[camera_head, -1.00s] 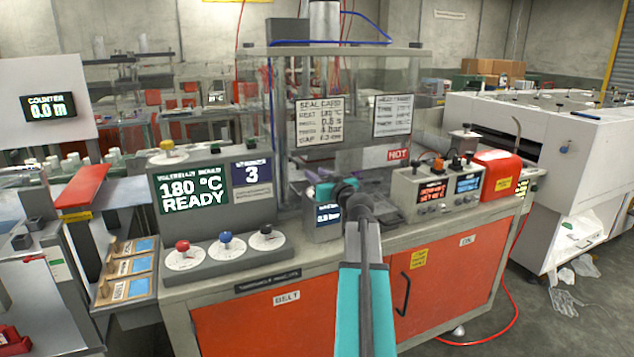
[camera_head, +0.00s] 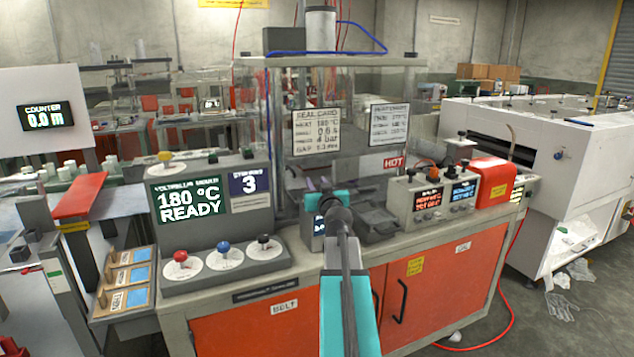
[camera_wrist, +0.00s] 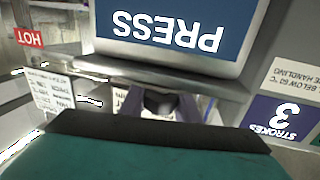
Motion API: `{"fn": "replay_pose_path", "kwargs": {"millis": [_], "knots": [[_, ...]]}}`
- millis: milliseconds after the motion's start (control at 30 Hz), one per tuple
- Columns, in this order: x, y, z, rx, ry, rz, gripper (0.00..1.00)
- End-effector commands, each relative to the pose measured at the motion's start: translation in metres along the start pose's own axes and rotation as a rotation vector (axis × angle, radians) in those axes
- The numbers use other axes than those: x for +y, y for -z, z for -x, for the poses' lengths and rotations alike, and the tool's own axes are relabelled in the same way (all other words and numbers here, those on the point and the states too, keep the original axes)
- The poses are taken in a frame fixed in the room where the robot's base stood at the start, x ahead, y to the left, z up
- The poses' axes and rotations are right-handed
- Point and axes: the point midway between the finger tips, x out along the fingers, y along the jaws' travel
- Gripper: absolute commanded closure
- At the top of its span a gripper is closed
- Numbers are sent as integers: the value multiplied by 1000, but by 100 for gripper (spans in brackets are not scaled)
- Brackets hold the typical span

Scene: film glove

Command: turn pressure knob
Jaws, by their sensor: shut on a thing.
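The small grey pressure unit (camera_head: 319,226) with a dark display stands at the front of the press, at the middle of the bench. My gripper (camera_head: 336,200) is at this unit and hides much of its face; the display reading is partly covered. In the wrist view my gripper (camera_wrist: 160,108) is shut, with a dark thing between its fingers. It appears to be the pressure knob, mostly hidden behind the gripper body. The blue PRESS sign (camera_wrist: 170,28) shows upside down just beyond the fingers.
Left of the arm is a console (camera_head: 213,213) reading 180 °C READY, with red, blue and black knobs. To the right is a control box (camera_head: 430,203) with lit displays and a red cover (camera_head: 490,180). The glass-guarded press with a HOT label (camera_head: 394,163) stands behind.

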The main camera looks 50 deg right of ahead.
Motion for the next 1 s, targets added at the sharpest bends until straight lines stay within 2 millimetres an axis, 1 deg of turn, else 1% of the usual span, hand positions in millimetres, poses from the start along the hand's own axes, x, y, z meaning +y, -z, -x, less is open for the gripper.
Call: {"fn": "replay_pose_path", "kwargs": {"millis": [1000], "knots": [[10,3,-1,-1,-147,-2,93]]}}
